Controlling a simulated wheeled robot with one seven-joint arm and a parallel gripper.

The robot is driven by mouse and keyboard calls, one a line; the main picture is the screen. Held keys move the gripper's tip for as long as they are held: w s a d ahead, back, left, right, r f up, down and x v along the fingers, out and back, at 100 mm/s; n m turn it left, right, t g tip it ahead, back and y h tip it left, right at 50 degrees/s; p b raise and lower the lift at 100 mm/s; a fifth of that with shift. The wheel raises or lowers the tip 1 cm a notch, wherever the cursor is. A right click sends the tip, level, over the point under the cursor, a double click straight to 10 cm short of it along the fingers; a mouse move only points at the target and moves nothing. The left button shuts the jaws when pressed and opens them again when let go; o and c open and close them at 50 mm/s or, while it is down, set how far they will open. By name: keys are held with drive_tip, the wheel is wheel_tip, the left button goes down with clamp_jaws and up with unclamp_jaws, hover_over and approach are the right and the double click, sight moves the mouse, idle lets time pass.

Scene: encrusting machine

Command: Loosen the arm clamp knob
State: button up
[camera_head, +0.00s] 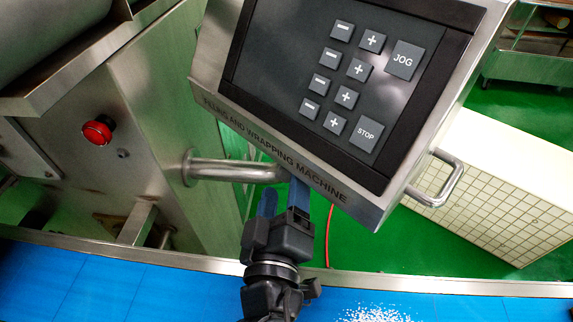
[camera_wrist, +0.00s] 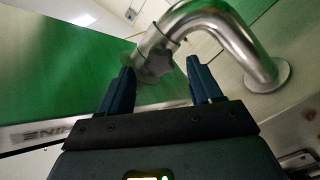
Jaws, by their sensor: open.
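The arm clamp knob (camera_wrist: 157,64) is a grey lobed knob on the bent steel support arm (camera_wrist: 238,42) in the wrist view. My gripper (camera_wrist: 161,70) is open, and the knob appears between its two blue fingertips. I cannot tell whether the fingers touch it. In the head view my gripper (camera_head: 282,197) points up at the lower edge of the control panel (camera_head: 290,70). The steel support arm (camera_head: 232,171) runs from the machine body to behind the panel there. The knob is hidden in the head view.
A red stop button (camera_head: 97,130) is on the machine body at left. A steel handle (camera_head: 437,180) sticks out at the panel's right. A blue belt (camera_head: 120,285) with a steel edge lies in front. A white tiled block (camera_head: 500,190) stands at right on the green floor.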

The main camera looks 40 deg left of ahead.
sight(286, 177)
drive_tip(key=shift+x, duration=2.2)
drive_tip(key=c, duration=1)
drive_tip(key=shift+n+p, duration=0.35)
drive_tip(key=shift+n, duration=0.25)
drive_tip(key=shift+c, duration=0.2)
drive_tip(key=o, duration=1)
drive_tip(key=shift+o, duration=0.2)
drive_tip(key=shift+s, duration=0.1)
drive_tip(key=b+v, duration=0.1)
drive_tip(key=v, duration=0.6)
drive_tip(key=shift+s+d, duration=0.2)
drive_tip(key=shift+s, duration=0.1)
